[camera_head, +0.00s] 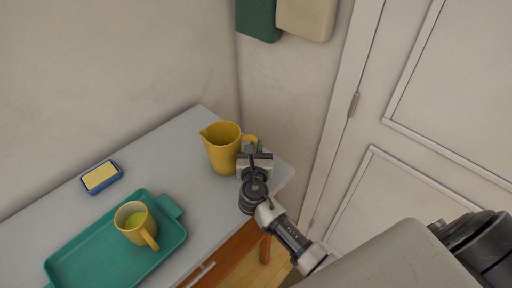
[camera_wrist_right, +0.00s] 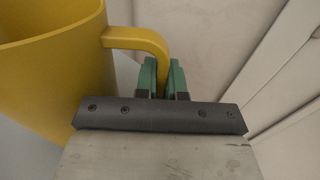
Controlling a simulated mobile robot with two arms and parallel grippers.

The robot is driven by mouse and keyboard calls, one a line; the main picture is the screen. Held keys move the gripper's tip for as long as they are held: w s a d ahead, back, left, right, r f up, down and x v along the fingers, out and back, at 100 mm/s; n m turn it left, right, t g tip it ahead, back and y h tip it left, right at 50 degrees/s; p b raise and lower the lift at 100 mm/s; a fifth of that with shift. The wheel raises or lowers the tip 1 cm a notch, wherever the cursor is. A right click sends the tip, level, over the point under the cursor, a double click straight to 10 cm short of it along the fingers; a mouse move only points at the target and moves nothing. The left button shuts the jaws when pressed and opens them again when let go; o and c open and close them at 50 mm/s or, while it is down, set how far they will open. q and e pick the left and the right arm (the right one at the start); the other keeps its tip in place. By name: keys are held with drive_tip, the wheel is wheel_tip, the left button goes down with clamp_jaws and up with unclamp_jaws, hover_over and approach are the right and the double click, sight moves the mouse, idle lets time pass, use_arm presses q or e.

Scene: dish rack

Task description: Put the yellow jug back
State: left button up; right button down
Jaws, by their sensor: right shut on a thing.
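The yellow jug (camera_head: 222,150) is upright at the right rear part of the grey table, its spout to the left and its handle to the right. My right gripper (camera_head: 258,148) is at the handle side of the jug. In the right wrist view the green fingers of my right gripper (camera_wrist_right: 163,78) are shut on the handle of the yellow jug (camera_wrist_right: 60,70). The jug's base is partly hidden by the gripper in the head view, and I cannot tell whether it touches the table. My left gripper is not in view.
A teal tray (camera_head: 75,262) at the front left of the table (camera_head: 180,138) holds a yellow mug (camera_head: 133,226). A blue dish with a yellow sponge (camera_head: 101,177) lies behind it. Walls border the table's back, and a white door (camera_head: 405,130) is to the right.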

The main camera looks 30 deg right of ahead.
drive_tip(key=shift+f, duration=0.3)
drive_tip(key=c, duration=1.1)
unclamp_jaws()
drive_tip(key=shift+c, duration=0.2)
drive_tip(key=shift+c, duration=0.5)
drive_tip(key=c, duration=0.3)
drive_tip(key=shift+p+v, duration=0.5)
drive_tip(key=shift+v, duration=2.65)
drive_tip(key=shift+p+v, duration=0.45)
drive_tip(key=shift+v, duration=3.95)
